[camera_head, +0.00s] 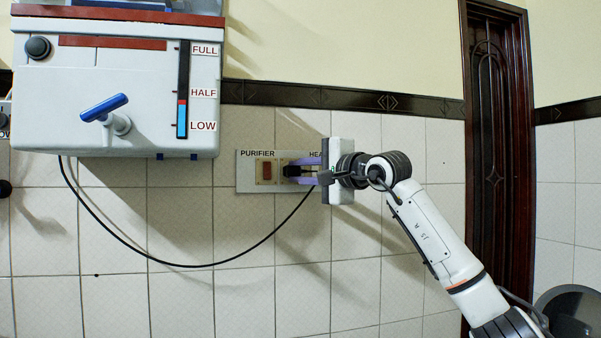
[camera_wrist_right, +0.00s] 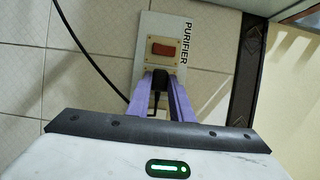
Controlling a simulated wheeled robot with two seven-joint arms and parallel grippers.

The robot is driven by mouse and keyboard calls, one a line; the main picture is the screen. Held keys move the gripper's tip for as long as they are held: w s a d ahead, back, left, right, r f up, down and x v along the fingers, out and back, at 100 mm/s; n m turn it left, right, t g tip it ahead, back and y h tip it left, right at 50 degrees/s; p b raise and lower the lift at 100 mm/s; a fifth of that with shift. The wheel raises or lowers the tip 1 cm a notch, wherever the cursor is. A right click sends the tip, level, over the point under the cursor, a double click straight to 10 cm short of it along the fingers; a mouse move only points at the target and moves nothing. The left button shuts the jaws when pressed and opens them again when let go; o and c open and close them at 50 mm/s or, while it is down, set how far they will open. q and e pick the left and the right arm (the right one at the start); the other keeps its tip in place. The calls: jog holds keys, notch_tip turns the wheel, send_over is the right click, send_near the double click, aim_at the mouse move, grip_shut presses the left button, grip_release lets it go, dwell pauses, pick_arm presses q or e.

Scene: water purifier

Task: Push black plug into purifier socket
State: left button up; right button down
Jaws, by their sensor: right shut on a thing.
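The black plug (camera_head: 293,171) is at the purifier socket plate (camera_head: 245,184), just right of the red switch (camera_head: 266,170). A black cable runs from it to the purifier (camera_head: 120,75). My right gripper (camera_head: 301,170) has purple fingers and is shut on the plug. In the wrist view the plug (camera_wrist_right: 160,82) sits between the purple fingers, below the red switch (camera_wrist_right: 164,49) and the word PURIFIER. The plug is against or very near the socket face; the holes are hidden, so I cannot tell how deep it sits. My left gripper is not in view.
The wall is tiled, with a dark trim strip (camera_head: 420,105) above the socket plate. The purifier has a blue tap (camera_head: 104,107) and a level gauge. The cable (camera_head: 185,265) hangs in a loop below. A dark wooden door (camera_head: 497,150) stands at the right, with a grey bin (camera_head: 572,305) below it.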

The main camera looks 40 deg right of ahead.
jog(key=shift+w+d, duration=0.1)
jog(key=shift+w, duration=0.15)
jog(key=c, duration=1.5)
grip_release()
jog(key=shift+s, duration=0.35)
jog(key=s+b, duration=0.1)
jog(key=s, duration=0.2)
jog(key=s+b, duration=0.1)
jog(key=s, duration=0.2)
jog(key=s+a+b, duration=0.1)
jog(key=s, duration=0.2)
jog(key=shift+s, duration=0.25)
